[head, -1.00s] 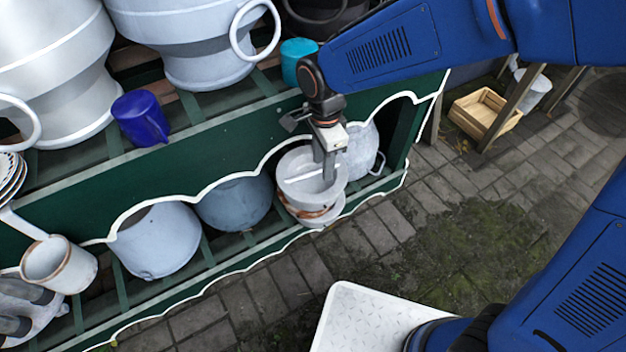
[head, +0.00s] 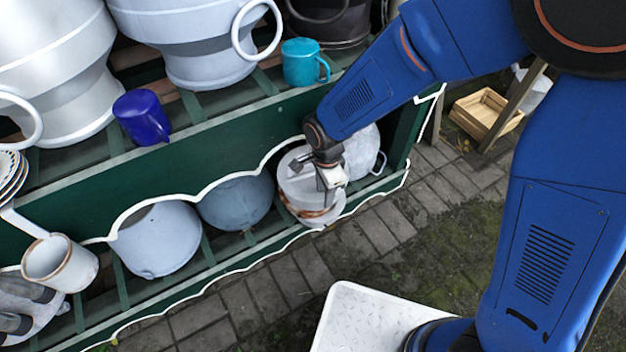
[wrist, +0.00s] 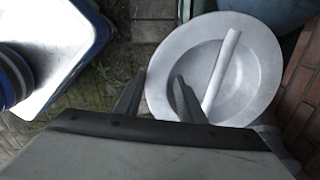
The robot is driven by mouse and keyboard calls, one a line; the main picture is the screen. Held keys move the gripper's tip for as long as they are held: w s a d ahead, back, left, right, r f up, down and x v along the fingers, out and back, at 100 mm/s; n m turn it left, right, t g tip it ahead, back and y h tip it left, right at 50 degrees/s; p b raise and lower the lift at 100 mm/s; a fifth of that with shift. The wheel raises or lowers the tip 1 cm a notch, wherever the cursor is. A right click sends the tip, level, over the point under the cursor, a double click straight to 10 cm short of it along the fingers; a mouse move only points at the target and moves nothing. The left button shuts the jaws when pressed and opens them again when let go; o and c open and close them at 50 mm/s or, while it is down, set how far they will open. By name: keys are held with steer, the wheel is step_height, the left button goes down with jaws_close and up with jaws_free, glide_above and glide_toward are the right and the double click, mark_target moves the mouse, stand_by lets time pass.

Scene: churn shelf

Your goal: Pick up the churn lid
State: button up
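The churn lid (head: 292,188) is a round, pale grey metal disc with a straight bar handle across it, on the lower shelf at its right part. In the wrist view the lid (wrist: 262,62) shows its wide rim, sunken middle and bar handle (wrist: 222,70). My gripper (head: 328,186) is over the lid's right part in the head view and hides some of it. In the wrist view my gripper (wrist: 161,74) has its two fingers apart with nothing held. The handle lies to the right of both fingers, not between them. I cannot tell whether the fingers touch the lid.
A grey pot (head: 362,155) stands close behind the lid, and a blue-grey pot (head: 236,203) to its left. The green shelf board (head: 250,142) with a white scalloped edge hangs above. A teal mug (head: 301,62) stands on the upper shelf. Paving (head: 440,180) at right is free.

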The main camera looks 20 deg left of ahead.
steer(key=shift+f, duration=1.1)
jaws_close()
steer(key=shift+w+r, duration=0.15)
